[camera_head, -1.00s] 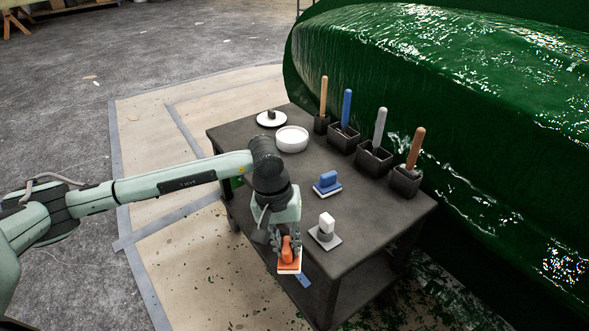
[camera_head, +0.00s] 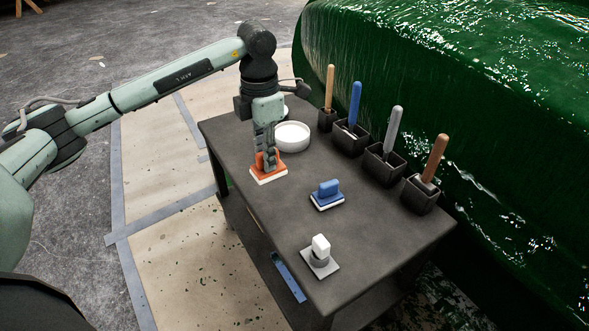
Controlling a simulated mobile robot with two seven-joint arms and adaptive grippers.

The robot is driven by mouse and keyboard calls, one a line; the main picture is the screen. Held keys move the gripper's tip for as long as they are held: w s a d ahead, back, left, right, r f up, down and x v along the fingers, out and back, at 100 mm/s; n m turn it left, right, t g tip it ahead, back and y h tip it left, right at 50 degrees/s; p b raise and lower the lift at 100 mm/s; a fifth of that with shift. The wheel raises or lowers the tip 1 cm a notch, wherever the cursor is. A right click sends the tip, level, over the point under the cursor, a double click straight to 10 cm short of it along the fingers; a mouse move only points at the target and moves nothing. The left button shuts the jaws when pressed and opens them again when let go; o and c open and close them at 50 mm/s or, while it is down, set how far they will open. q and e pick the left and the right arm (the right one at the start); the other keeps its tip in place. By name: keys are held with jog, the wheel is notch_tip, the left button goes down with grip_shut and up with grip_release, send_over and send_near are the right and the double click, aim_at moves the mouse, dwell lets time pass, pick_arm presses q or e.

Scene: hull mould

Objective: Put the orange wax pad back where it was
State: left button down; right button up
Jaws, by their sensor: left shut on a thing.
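The orange wax pad (camera_head: 260,177) has an orange body on a pale base. It is at the left edge side of the dark table (camera_head: 235,218), left of the blue pad. My left gripper (camera_head: 269,162) points down and is shut on the orange pad's handle. The pad looks at or just above the tabletop; I cannot tell if it touches. My right gripper is not in view.
A blue pad (camera_head: 327,194) and a grey-white pad (camera_head: 320,256) stand nearer the front. A white bowl (camera_head: 292,138) is just behind my left gripper. Several dark holders with upright handles (camera_head: 384,163) line the side by the green hull (camera_head: 470,110). A blue strip (camera_head: 289,277) shows low at the table's side.

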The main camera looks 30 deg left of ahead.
pick_arm(q)
jog(key=w+f, duration=0.2)
jog(key=w, duration=0.1)
jog(key=w+f, duration=0.2)
jog(key=w, duration=0.1)
jog(key=w+f, duration=0.2)
jog(key=w, duration=0.2)
jog(key=shift+w+d+f, duration=0.1)
jog(key=shift+d, duration=0.05)
notch_tip(320, 180, down, 4)
jog(key=shift+r+p, duration=0.1)
jog(key=shift+p, duration=0.3)
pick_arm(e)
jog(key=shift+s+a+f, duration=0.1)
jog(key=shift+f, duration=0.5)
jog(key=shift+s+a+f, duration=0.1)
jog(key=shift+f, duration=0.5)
pick_arm(q)
jog(key=shift+f, duration=0.2)
jog(key=c, duration=1.5)
grip_release()
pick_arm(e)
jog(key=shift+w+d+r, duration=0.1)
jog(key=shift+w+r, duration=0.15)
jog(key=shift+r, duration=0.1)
pick_arm(q)
jog(key=shift+o, duration=0.2)
